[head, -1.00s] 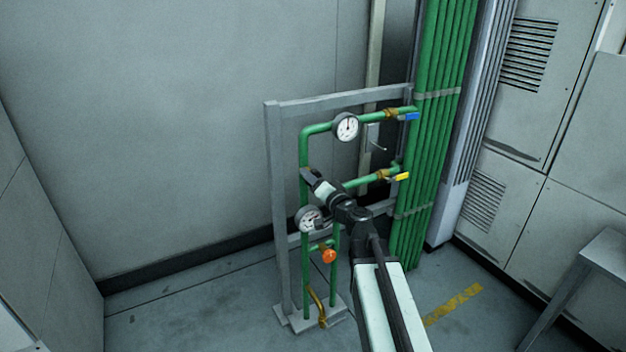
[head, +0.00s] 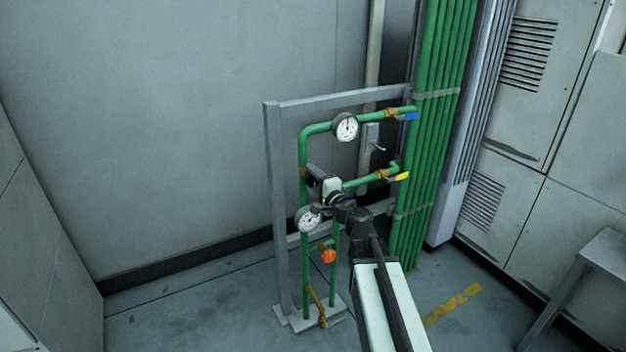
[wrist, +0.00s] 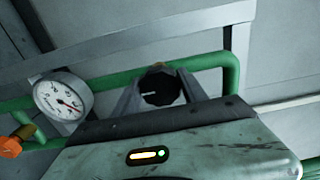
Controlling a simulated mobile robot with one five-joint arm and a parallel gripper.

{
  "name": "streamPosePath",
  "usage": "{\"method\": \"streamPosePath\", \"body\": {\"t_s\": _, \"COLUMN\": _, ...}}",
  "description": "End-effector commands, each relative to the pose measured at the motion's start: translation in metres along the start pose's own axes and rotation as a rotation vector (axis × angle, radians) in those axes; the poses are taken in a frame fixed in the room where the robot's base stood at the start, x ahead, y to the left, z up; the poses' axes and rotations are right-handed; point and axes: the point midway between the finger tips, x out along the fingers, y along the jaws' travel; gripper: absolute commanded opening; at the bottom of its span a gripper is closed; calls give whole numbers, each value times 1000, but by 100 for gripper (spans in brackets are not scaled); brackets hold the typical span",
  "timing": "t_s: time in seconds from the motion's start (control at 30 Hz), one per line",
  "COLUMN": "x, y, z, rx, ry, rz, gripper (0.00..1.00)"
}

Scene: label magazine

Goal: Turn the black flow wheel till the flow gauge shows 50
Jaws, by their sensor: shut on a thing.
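The black flow wheel (wrist: 160,88) has a pale mark on its face and sits between the two jaws in the wrist view. My gripper (wrist: 162,95) is shut on it; in the head view my gripper (head: 315,178) is at the left upright pipe, hiding most of the wheel. A round white gauge (wrist: 63,95) with a red needle is left of the jaws in the wrist view; it looks like the lower gauge (head: 308,219) in the head view. Its numbers are too small to read. An upper gauge (head: 346,127) sits on the top pipe.
Green pipes stand on a grey frame (head: 273,200). An orange knob (head: 327,256) is below the lower gauge. A blue lever (head: 411,116) and a yellow lever (head: 402,177) are at the right. The floor left of the frame is clear.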

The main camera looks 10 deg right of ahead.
Motion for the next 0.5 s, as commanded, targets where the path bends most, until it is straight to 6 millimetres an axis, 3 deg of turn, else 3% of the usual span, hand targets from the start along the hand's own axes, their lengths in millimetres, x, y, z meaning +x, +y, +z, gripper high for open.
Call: {"method": "streamPosePath", "body": {"t_s": 0.5, "x": -1, "y": 0, "z": 1, "rx": 399, "ry": -1, "rz": 1, "gripper": 9}}
